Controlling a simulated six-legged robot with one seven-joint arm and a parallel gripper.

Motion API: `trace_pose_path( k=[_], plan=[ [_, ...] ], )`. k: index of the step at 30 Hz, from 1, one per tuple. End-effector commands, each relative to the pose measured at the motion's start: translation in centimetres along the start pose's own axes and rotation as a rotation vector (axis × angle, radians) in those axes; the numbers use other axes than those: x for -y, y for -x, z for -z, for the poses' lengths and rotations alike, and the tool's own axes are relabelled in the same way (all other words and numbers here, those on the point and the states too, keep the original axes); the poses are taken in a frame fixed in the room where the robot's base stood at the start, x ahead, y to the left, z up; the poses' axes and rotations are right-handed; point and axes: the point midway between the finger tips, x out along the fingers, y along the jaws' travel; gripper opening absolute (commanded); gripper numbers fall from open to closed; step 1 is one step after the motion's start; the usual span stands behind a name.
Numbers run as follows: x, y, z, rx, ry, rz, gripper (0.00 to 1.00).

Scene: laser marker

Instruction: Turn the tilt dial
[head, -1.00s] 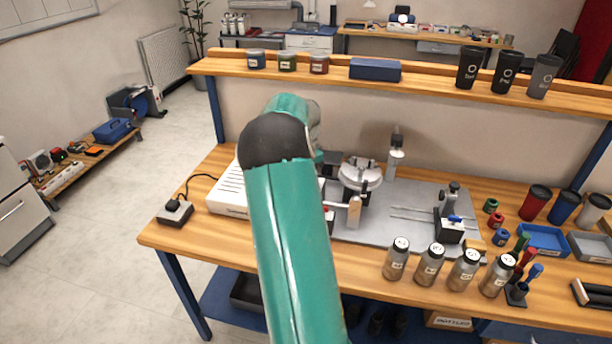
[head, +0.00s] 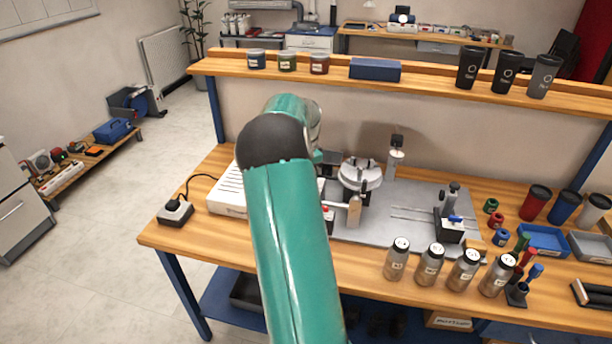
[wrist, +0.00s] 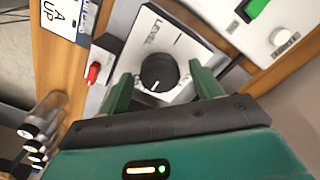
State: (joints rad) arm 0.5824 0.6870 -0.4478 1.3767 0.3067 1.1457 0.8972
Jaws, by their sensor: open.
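A round black dial (wrist: 158,72) with a white pointer mark sits on a white plate (wrist: 143,40) lettered LEVEL in the wrist view. I take it for the tilt dial. My gripper (wrist: 163,88) is open, with one green finger on each side of the dial. I cannot tell whether either finger touches it. In the head view my arm hides the gripper and the dial. The round chuck (head: 360,175) stands on the grey base plate (head: 410,205).
A red switch (wrist: 93,72) and a card marked A UP (wrist: 62,14) lie left of the dial. A white housing with a green display (wrist: 255,8) and a pale knob (wrist: 280,37) is at the upper right. Several bottles (head: 430,265) stand along the bench front.

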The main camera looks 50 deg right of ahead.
Motion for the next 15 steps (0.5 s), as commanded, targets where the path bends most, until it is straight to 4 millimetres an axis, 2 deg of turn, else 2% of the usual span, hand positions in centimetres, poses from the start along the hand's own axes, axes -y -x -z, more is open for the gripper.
trace_pose_path(
  k=[4, 7, 11, 15],
  plan=[
    [0.0, 0.3, 0.0, 0.000, 0.000, 0.000, 0.65],
    [0.1, 1.3, 0.0, -0.001, 0.000, 0.003, 0.65],
    [0.0, 3.6, 0.1, -0.002, 0.000, 0.003, 0.65],
    [0.1, 6.7, 0.1, -0.002, 0.000, 0.003, 0.65]
  ],
)
